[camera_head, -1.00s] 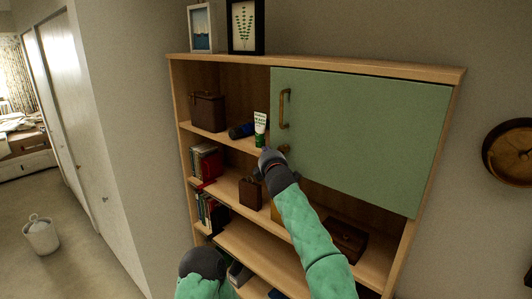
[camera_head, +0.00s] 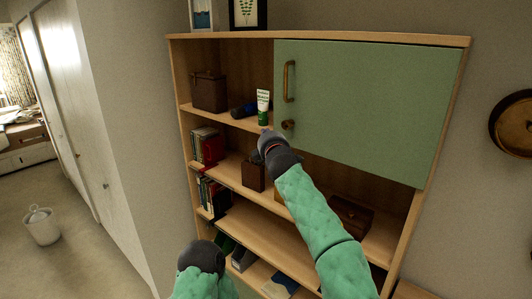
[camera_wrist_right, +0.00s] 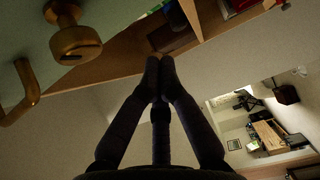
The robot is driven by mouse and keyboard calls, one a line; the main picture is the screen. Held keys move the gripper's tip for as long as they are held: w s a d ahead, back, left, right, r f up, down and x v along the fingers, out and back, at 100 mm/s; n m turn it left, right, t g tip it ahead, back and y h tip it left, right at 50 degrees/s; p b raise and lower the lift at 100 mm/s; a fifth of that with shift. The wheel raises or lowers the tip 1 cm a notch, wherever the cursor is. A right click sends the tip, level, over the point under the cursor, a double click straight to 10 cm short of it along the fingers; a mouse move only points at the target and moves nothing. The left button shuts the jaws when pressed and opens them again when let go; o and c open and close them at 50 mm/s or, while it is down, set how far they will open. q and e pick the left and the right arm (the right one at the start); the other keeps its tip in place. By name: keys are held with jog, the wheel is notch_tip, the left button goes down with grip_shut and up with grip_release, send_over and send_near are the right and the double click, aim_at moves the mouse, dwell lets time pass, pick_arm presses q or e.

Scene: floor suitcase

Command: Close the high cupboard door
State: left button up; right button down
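The high cupboard door (camera_head: 365,105) is a green panel at the upper right of the wooden bookcase. The knob (camera_wrist_right: 76,40) is large in the right wrist view. My right gripper (camera_wrist_right: 158,66) is shut and empty, its fingertips together, apart from the knob. In the head view it (camera_head: 268,136) is just below left of the knob. My left gripper (camera_head: 203,257) is low left, fingers hidden.
The bookcase (camera_head: 176,110) has open shelves with a brown box (camera_head: 209,92), a white-green tube (camera_head: 263,106), a dark bottle (camera_head: 243,110) and books (camera_head: 207,146). Framed pictures stand on top. A round clock (camera_head: 512,124) hangs at the right.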

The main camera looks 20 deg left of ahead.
jog(key=s+d+b, duration=0.2)
jog(key=s+b, duration=0.3)
jog(key=s, duration=0.2)
jog(key=shift+s+d+r, duration=0.2)
jog(key=shift+s+d, duration=0.15)
jog(key=shift+s, duration=0.05)
